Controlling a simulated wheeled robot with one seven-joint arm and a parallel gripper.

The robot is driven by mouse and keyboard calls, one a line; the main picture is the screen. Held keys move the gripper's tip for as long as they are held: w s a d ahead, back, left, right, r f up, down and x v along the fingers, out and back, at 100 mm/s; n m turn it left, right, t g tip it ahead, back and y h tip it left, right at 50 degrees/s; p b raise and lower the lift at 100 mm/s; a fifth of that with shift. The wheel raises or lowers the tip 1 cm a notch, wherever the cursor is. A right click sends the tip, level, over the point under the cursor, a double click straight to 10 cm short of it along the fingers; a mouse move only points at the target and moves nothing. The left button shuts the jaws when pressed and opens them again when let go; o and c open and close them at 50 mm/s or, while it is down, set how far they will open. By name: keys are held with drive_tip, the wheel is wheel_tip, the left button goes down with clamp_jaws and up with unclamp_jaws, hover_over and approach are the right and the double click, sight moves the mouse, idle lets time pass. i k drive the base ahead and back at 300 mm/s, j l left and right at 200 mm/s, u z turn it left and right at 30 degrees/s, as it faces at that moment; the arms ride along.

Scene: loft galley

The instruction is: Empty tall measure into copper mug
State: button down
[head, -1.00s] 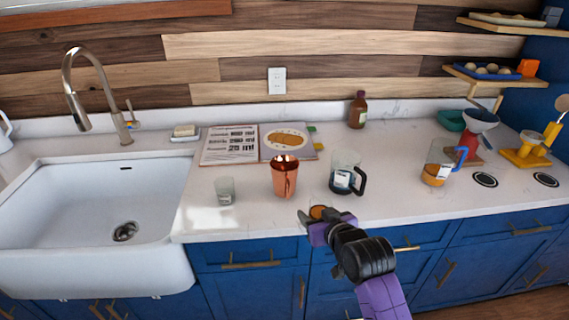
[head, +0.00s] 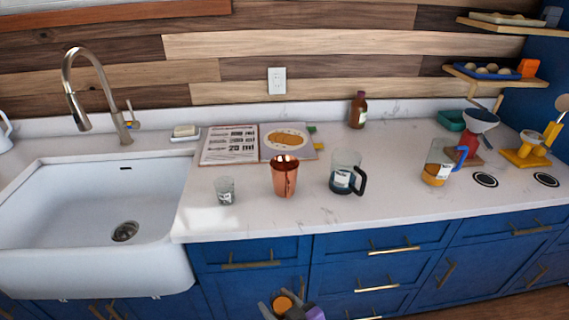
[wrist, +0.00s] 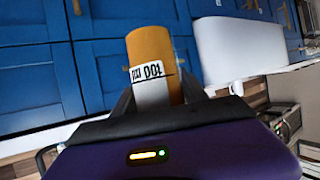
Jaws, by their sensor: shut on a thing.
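My gripper (head: 284,306) is low at the bottom edge of the head view, in front of the blue drawers and below the counter edge. It is shut on an orange cylinder, the tall measure (wrist: 152,48), with a white label reading 100 ml. The measure's round orange end (head: 282,303) shows in the head view; I cannot tell whether the orange is its body or its contents. The copper mug (head: 285,177) stands upright on the counter, apart from my gripper. Its inside is mostly hidden.
A small labelled glass (head: 225,191) stands left of the mug, a dark-handled jug (head: 344,174) right of it. A blue-handled jug (head: 438,163) with orange contents is farther right. An open booklet (head: 232,145) lies behind. The sink (head: 80,215) is at left.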

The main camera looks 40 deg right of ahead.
sight(283, 168)
drive_tip(key=l+u, duration=0.35)
drive_tip(key=l, duration=0.4)
drive_tip(key=k+l+u, duration=0.1)
drive_tip(key=l+u, duration=0.25)
drive_tip(key=l, duration=0.45)
